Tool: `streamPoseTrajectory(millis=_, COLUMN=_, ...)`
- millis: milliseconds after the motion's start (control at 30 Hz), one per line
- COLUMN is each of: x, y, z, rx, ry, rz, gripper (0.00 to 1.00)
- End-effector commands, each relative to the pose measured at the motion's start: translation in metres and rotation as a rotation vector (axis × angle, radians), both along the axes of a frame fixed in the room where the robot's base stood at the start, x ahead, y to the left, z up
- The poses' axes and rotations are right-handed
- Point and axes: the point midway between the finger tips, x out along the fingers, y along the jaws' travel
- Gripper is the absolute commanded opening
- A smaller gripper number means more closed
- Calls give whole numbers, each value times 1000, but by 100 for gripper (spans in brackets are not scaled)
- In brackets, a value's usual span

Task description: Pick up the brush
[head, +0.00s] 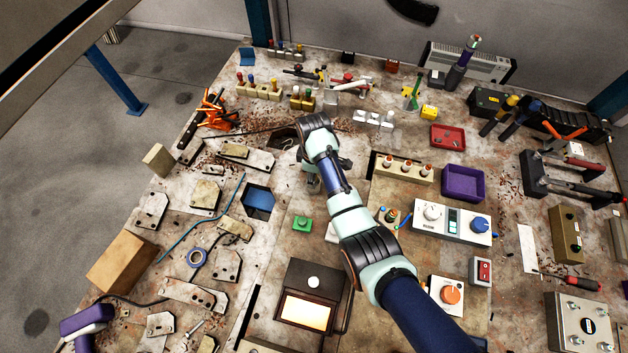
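I cannot pick out the brush with certainty in the head view; no bristles show clearly at this size. My gripper (314,184) points down over the middle of the cluttered workbench (285,255). My own wrist and forearm cover most of it, so I cannot tell whether its fingers are open or shut. No held object can be seen at it.
Orange-handled tools (216,110) lie at the bench's left edge. Ahead stand white blocks (373,119); a purple tray (463,183) and a control box (452,221) are right. A lit box (312,297) stands nearer. Metal plates crowd the left side.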

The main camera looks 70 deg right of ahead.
Motion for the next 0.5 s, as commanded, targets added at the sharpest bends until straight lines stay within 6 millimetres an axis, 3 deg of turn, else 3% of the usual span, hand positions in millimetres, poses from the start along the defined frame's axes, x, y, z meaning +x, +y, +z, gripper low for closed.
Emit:
streamPoseTrajectory(millis=233, x=0, y=0, z=-3, rx=-1, ry=-1, rz=0, gripper=52)
streamPoseTrajectory(millis=500, x=0, y=0, z=-3, rx=-1, ry=-1, rz=0, gripper=7)
